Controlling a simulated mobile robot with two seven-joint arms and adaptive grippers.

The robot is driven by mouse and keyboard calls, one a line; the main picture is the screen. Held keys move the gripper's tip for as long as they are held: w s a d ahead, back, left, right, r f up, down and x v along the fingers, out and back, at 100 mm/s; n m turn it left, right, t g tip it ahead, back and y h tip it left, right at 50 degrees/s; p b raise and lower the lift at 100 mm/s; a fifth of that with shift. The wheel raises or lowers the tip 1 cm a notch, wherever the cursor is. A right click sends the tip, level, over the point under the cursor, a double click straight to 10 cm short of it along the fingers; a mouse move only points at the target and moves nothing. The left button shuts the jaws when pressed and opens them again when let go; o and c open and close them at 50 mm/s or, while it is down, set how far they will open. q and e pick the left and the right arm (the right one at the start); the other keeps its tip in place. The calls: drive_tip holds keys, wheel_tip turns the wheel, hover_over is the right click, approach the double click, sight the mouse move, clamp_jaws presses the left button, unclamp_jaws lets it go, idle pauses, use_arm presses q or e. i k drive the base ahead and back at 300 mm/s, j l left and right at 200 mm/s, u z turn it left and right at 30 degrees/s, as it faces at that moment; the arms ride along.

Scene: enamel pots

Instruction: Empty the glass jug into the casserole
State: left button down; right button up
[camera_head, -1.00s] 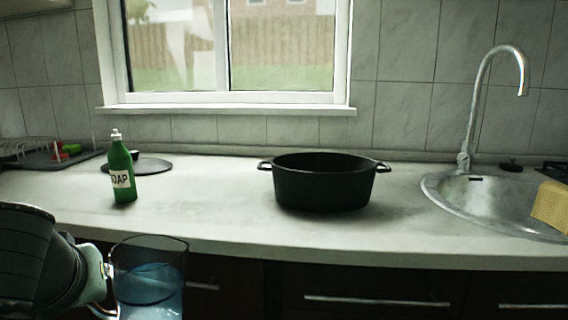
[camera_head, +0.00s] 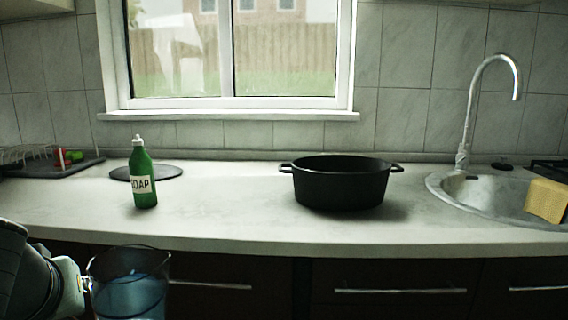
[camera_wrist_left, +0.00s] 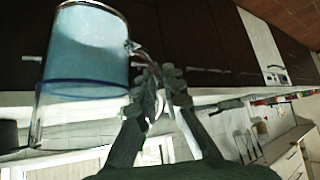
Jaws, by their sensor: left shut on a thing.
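The glass jug (camera_head: 128,284) holds blue liquid and is at the bottom left of the head view, in front of the counter and below its edge. Its lower part is cut off there. My left gripper (camera_head: 80,286) is shut on its handle. In the left wrist view my left gripper (camera_wrist_left: 160,88) closes around the handle, with the jug (camera_wrist_left: 88,50) to its left. The black casserole (camera_head: 342,186) stands on the counter right of centre, apart from the jug; its inside bottom is hidden. My right gripper is not in view.
A sink (camera_head: 470,196) with a tap (camera_head: 466,125) and yellow sponge (camera_head: 546,201) is at right. The counter around the casserole is clear.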

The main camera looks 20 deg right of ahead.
sight(330, 182)
drive_tip(key=j+z, duration=0.1)
drive_tip(key=z, duration=0.55)
